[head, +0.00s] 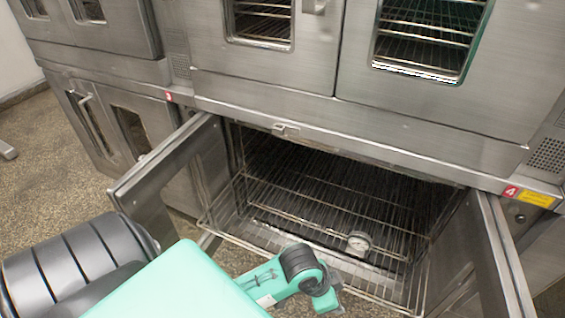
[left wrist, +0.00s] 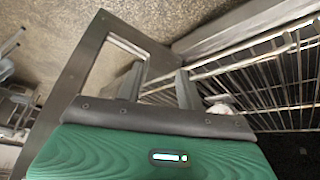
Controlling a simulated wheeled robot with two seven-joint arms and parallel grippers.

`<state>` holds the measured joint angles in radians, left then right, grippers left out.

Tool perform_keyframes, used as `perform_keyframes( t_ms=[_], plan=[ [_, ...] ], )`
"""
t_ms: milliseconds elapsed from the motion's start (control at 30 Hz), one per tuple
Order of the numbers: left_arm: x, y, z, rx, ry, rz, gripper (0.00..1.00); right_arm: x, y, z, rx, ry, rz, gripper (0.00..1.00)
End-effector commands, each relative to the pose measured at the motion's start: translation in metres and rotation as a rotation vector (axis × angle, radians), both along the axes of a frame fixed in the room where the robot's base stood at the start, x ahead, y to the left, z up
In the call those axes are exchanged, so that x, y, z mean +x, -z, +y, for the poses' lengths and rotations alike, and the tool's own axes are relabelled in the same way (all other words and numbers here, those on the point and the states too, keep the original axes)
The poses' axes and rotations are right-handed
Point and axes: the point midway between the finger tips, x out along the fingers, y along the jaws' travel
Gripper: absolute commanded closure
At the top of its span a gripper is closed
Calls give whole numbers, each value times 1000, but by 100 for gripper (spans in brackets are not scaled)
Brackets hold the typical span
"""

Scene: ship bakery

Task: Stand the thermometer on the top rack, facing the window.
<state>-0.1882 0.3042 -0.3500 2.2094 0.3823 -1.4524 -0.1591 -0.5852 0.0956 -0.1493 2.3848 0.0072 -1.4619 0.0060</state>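The thermometer (head: 358,242), a small round white-faced dial, is among the wire racks inside the open lower oven, near the front right of centre. I cannot tell which rack bears it. A pale round part of it shows at the right finger in the left wrist view (left wrist: 221,108). The upper rack (head: 318,213) and a lower rack (head: 250,243) show in the oven. My left gripper (left wrist: 158,88) is open and empty, its two fingers apart, in front of the oven; in the head view it is mostly hidden behind my teal arm. My right gripper is out of view.
The left oven door (head: 160,170) and right oven door (head: 500,260) stand open, flanking the opening. Closed upper oven doors with windows (head: 425,35) are above.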

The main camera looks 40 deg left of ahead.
Motion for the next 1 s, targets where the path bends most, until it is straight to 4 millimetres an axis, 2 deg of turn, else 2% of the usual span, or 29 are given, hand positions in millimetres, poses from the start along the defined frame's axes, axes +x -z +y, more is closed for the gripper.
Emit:
perform_keyframes(
  t_ms=[33, 200, 400, 567, 1000],
  plan=[
    [-16, 4, 4, -2, -64, 19, 63, 0, 0, 0, 0, 0, 0, 64],
    [-60, 14, 34, 40, -288, 66, 63, 0, 0, 0, 0, 0, 0, 64],
    [-97, 18, 64, 99, -461, 105, 63, 0, 0, 0, -1, 0, -1, 64],
    [-107, 18, 73, 119, -506, 113, 63, 0, 0, 0, -1, 0, -1, 64],
    [-106, 18, 73, 119, -504, 112, 63, 0, 0, 0, 0, 1, -1, 64]
  ],
)
